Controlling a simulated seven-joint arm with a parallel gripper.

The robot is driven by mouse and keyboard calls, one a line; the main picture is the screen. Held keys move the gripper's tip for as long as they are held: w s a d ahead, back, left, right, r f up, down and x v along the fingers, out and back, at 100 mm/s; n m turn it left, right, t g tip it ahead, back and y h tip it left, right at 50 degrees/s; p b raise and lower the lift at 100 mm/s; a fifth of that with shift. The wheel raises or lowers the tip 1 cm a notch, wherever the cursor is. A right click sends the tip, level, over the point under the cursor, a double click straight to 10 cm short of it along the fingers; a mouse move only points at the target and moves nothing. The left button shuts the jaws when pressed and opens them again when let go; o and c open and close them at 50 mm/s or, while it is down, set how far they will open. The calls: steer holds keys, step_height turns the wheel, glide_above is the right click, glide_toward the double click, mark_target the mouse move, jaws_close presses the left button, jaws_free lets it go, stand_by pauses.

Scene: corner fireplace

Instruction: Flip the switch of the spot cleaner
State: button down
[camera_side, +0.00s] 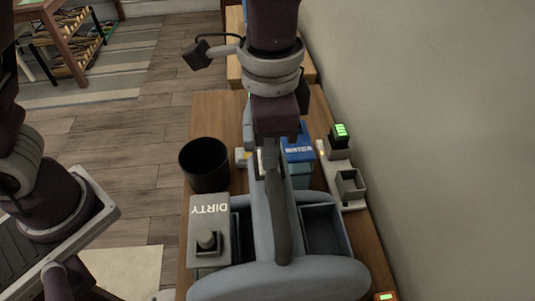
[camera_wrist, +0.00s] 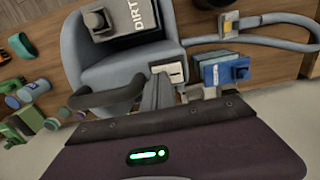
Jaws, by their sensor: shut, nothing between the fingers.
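The spot cleaner is a blue-grey machine, and its body (camera_side: 290,280) stands on the wooden table, with a dark handle (camera_side: 280,215) along its top. It also shows in the wrist view (camera_wrist: 90,50). A grey DIRTY-marked tank (camera_side: 210,230) sits at its left, also at the top of the wrist view (camera_wrist: 125,20). A small pale plate (camera_wrist: 170,72), which looks like the switch, shows just beyond my fingertips in the wrist view. My gripper (camera_side: 268,155) is shut and empty, pointing down over the cleaner's far end. I cannot tell whether the fingertips touch the plate, which my gripper hides in the side view.
A black round bin (camera_side: 205,165) stands to the left. A blue box (camera_side: 298,148) stands close behind my gripper. A device with a green display (camera_side: 340,136) and an open grey holder (camera_side: 350,185) line the wall at right. A hose (camera_wrist: 275,20) loops in the wrist view.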

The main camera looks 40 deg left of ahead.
step_height(320, 180, up, 7)
steer(key=shift+f, duration=0.15)
stand_by(0.4)
steer(key=s+a+r+n+t, duration=0.2)
steer(key=s+a+n, duration=0.1)
steer(key=a, duration=0.4)
steer(key=s+a+r+n+t, duration=0.1)
steer(key=s+a+r+n, duration=0.15)
steer(key=a, duration=0.55)
steer(key=s+a+f+n+t, duration=0.2)
steer(key=s+a+f+n, duration=0.1)
steer(key=s+a, duration=0.3)
steer(key=shift+s+t, duration=0.15)
steer(key=shift+t, duration=0.15)
